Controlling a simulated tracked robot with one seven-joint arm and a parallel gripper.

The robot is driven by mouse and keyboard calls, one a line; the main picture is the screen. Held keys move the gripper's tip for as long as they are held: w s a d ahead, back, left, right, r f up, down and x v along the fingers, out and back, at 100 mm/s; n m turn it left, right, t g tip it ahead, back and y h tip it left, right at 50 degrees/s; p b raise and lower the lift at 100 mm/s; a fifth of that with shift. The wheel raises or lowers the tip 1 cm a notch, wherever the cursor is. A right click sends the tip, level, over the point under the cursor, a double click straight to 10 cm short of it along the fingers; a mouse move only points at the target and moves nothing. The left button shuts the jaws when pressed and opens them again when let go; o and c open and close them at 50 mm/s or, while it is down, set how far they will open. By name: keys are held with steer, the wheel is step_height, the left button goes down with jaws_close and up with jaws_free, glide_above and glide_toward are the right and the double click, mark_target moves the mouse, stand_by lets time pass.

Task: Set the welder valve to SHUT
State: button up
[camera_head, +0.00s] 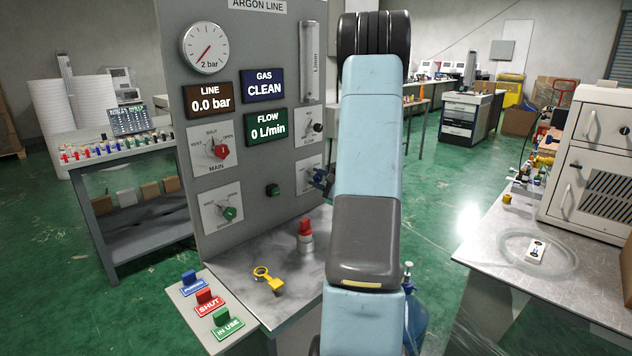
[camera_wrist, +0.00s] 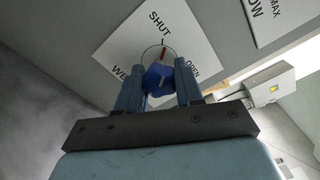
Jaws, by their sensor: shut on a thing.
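The welder valve is a blue knob (camera_wrist: 158,79) on a white plate (camera_wrist: 135,62), in the wrist view. The plate reads SHUT at the top, OPEN at the right and "WE", the rest of that word being hidden. A red mark at the knob's upper edge points toward SHUT. My gripper (camera_wrist: 160,84) is shut on the knob, one finger on each side. In the head view my arm covers most of this valve; part of its plate (camera_head: 305,172) shows at the arm's left edge.
The panel (camera_head: 255,160) also carries a red MAIN knob (camera_head: 221,152), a green knob (camera_head: 229,213), a gauge (camera_head: 205,47) and displays reading 0.0 bar, CLEAN and 0 L/min. Below are a yellow key-like piece (camera_head: 268,278) and PURGING, SHUT and IN USE tags.

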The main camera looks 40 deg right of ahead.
steer(key=shift+w+a+n, duration=0.1)
steer(key=shift+a+n, duration=0.2)
steer(key=shift+n, duration=0.6)
steer(key=shift+f, duration=0.1)
steer(key=o, duration=1)
steer(key=shift+d, duration=0.1)
steer(key=s, duration=0.4)
steer(key=s+d, duration=0.1)
steer(key=s, duration=0.4)
steer(key=s+d, duration=0.1)
steer(key=s, duration=0.3)
steer(key=shift+s, duration=0.4)
steer(key=shift+a, duration=0.15)
